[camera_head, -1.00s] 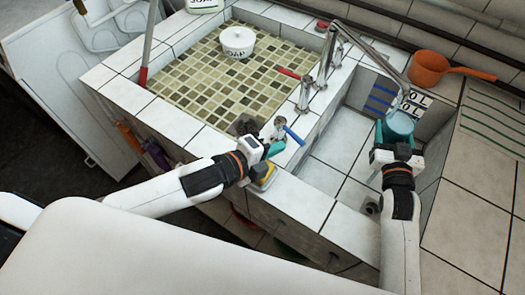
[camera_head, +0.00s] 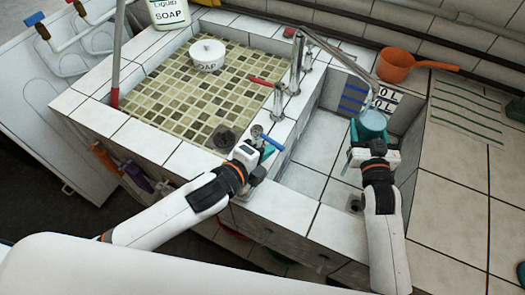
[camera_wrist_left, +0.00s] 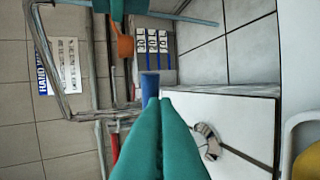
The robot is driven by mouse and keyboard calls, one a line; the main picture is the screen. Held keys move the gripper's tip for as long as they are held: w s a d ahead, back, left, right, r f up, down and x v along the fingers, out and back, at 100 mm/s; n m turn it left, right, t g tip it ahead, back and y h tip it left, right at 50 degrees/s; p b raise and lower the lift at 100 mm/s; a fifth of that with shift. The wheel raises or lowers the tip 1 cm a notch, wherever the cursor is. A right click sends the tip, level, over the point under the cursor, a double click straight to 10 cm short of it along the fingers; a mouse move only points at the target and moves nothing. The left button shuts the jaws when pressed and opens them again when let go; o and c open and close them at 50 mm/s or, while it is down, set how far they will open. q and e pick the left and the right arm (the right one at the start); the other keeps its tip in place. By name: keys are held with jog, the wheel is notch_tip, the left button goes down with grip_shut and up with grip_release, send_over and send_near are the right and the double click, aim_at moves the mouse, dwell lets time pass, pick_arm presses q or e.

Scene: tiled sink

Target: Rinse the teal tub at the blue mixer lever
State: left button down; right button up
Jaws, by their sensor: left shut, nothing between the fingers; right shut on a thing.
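The teal tub (camera_head: 371,125) is upright in my right gripper (camera_head: 373,146), over the right-hand basin and below the end of the tap spout (camera_head: 340,56). Its inside looks pale blue; I cannot tell whether water is running. The blue mixer lever (camera_head: 272,141) sticks out at the near end of the tap row, and also shows in the left wrist view (camera_wrist_left: 150,86). My left gripper (camera_head: 264,151) is shut and empty beside the lever. In the left wrist view its teal fingertips (camera_wrist_left: 160,101) are together just short of the lever; contact is unclear.
A red lever (camera_head: 263,82) juts over the mosaic basin (camera_head: 180,100), which holds a white soap pot (camera_head: 208,55). A liquid soap bottle (camera_head: 168,14) stands behind. An orange scoop (camera_head: 397,66) lies on the back ledge. The tiled counter at right is mostly clear.

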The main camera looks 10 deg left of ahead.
jog(key=shift+r, duration=0.1)
pick_arm(q)
jog(key=shift+w+d, duration=0.45)
jog(key=shift+d, duration=0.2)
jog(key=shift+s, duration=0.1)
jog(key=d+v, duration=0.1)
jog(key=v, duration=0.8)
jog(key=shift+s+d+r, duration=0.15)
jog(key=shift+s+r, duration=0.1)
jog(key=shift+s, duration=0.45)
pick_arm(e)
jog(key=shift+s, duration=0.1)
